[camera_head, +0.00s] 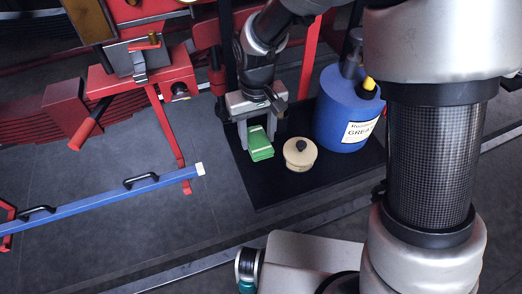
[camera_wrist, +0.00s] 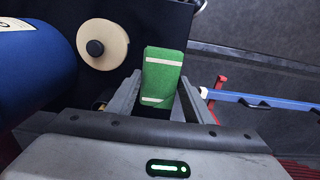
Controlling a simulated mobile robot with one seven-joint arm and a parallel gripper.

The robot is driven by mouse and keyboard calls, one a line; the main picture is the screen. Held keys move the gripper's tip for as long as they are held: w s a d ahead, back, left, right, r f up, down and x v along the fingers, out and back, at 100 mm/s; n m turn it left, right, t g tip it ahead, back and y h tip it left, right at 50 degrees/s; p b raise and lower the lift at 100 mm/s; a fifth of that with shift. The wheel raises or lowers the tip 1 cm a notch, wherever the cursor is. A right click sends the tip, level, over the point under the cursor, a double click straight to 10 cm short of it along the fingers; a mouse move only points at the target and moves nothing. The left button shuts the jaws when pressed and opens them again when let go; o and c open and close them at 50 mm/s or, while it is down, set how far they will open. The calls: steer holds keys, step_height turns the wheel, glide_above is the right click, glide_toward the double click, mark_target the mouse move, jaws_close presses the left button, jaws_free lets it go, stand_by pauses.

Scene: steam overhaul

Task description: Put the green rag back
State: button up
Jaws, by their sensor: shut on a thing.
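The green rag (camera_head: 260,145) is a folded green block with pale stripes. It is between the fingers of my gripper (camera_head: 257,127), which is shut on it, over the black mat (camera_head: 300,188). In the wrist view the green rag (camera_wrist: 164,78) sticks out past the fingertips of my gripper (camera_wrist: 160,95). I cannot tell whether its underside touches the mat. Part of the rag is hidden behind the fingers.
A round cream pot with a black knob (camera_head: 300,154) stands just right of the rag. A blue grease drum (camera_head: 348,110) stands beyond it. A blue bar with black handles (camera_head: 100,204) and red machinery (camera_head: 140,70) are to the left. The mat's front is clear.

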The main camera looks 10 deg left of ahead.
mark_target(258, 148)
steer(key=f, duration=0.4)
steer(key=shift+s+f, duration=0.25)
steer(key=shift+f, duration=0.15)
steer(key=shift+w+f, duration=0.1)
steer(key=shift+f, duration=2.4)
steer(key=o, duration=0.9)
steer(key=shift+r, duration=0.1)
steer(key=shift+o, duration=0.2)
step_height(258, 148, up, 12)
steer(key=shift+r, duration=0.15)
